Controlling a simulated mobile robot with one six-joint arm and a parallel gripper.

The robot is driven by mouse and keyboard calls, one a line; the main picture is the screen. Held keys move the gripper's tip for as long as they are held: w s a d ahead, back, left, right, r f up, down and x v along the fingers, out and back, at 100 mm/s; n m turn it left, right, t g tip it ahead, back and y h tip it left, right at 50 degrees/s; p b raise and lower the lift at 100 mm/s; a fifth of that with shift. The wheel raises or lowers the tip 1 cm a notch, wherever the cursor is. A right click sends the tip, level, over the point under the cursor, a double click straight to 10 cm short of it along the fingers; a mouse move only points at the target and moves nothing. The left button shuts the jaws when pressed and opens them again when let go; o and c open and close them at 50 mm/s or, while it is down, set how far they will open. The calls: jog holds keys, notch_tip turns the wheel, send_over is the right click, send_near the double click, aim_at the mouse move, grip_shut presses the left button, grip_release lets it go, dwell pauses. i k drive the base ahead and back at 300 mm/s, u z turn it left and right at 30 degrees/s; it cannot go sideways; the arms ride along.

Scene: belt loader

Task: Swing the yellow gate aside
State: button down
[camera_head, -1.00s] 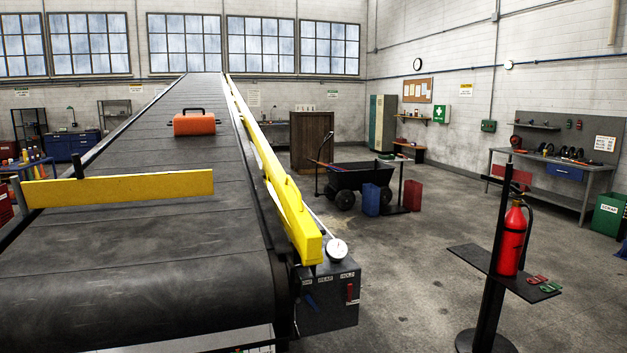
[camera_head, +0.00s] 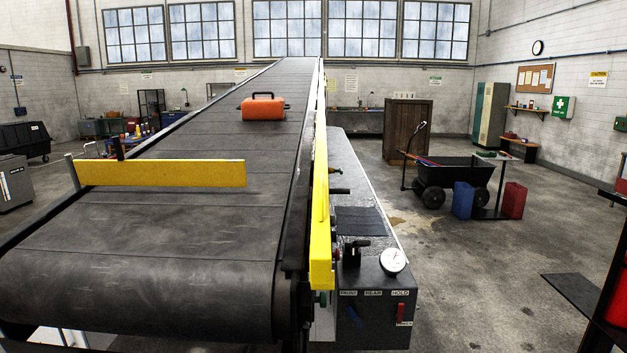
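A flat yellow gate bar (camera_head: 165,173) reaches across the left part of the conveyor belt (camera_head: 150,270). An orange case (camera_head: 263,110) with a dark handle rests on the belt beyond the gate. A long yellow rail (camera_head: 320,180) runs along the belt's right side. My gripper is not in view.
A control box (camera_head: 375,300) with a white dial, a blue lever and a red switch stands right of the belt's near end. A black cart (camera_head: 455,180), blue can (camera_head: 463,200) and red can (camera_head: 513,200) stand farther right. Open floor (camera_head: 460,275) lies between.

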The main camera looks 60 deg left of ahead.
aim_at(120, 171)
jog(key=u, duration=2)
jog(key=i, duration=0.15)
jog(key=z, duration=0.45)
